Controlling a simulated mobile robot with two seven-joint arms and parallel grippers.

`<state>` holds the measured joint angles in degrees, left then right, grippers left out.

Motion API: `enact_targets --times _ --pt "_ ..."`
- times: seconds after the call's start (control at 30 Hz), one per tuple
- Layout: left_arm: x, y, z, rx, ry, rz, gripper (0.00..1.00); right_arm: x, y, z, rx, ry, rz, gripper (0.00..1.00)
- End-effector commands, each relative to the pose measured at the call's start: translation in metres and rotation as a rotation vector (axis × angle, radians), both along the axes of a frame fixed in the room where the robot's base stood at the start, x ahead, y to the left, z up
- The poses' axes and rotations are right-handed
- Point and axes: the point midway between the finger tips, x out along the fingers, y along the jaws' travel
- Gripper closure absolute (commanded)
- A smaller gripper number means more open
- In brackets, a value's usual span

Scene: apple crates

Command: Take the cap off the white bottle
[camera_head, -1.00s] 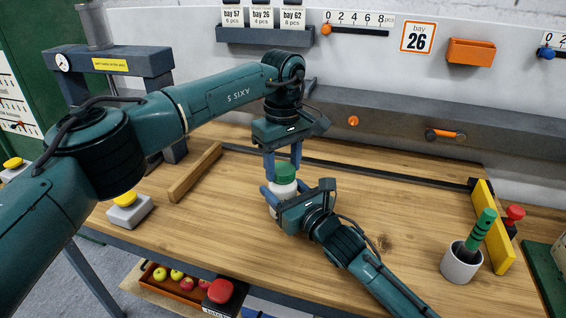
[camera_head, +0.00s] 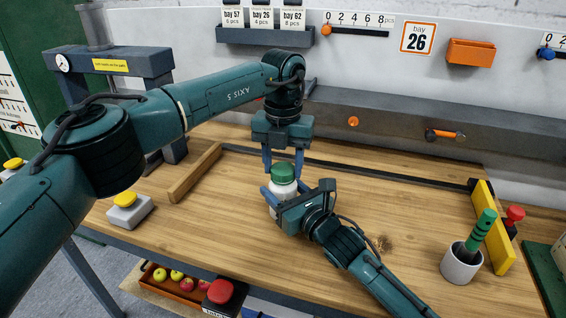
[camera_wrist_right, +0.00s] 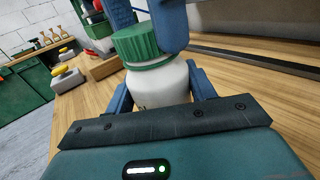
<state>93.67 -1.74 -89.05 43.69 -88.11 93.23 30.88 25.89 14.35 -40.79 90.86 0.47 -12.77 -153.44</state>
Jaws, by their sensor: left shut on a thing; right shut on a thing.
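The white bottle (camera_head: 284,187) stands upright on the wooden workbench, its lower part hidden behind my right gripper in the head view. It also shows in the right wrist view (camera_wrist_right: 160,86). Its ribbed green cap (camera_head: 283,172) sits on top, and a thin green ring shows just below it in the wrist view (camera_wrist_right: 136,42). My left gripper (camera_head: 283,168) comes from above, shut on the cap with a blue finger on either side. My right gripper (camera_head: 277,199) is shut on the bottle's body from the front right.
A wooden bar (camera_head: 195,173) and a yellow-topped button box (camera_head: 129,209) lie to the left. A grey cup (camera_head: 461,263) with a green-handled tool stands at the right by a yellow board (camera_head: 494,228). The bench between bottle and cup is clear.

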Motion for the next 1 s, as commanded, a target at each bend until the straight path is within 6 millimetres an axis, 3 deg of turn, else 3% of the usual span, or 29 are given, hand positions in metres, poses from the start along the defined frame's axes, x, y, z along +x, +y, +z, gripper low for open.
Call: enact_targets --times 0.6,0.77,1.0 --pt "-0.0002 -0.0009 0.0011 -0.001 0.001 1.344 0.8 0.0003 -0.0005 -0.0006 -0.001 0.002 -0.001 1.0" --pt "-0.0001 -0.0009 0.0012 -0.001 0.001 1.52 0.8 0.0003 -0.0005 -0.0006 -0.002 0.001 -0.001 1.0" --pt "-0.0003 -0.0012 0.0012 -0.001 0.001 1.52 0.8 0.0003 -0.0004 -0.0005 -0.002 0.001 -0.001 1.0"
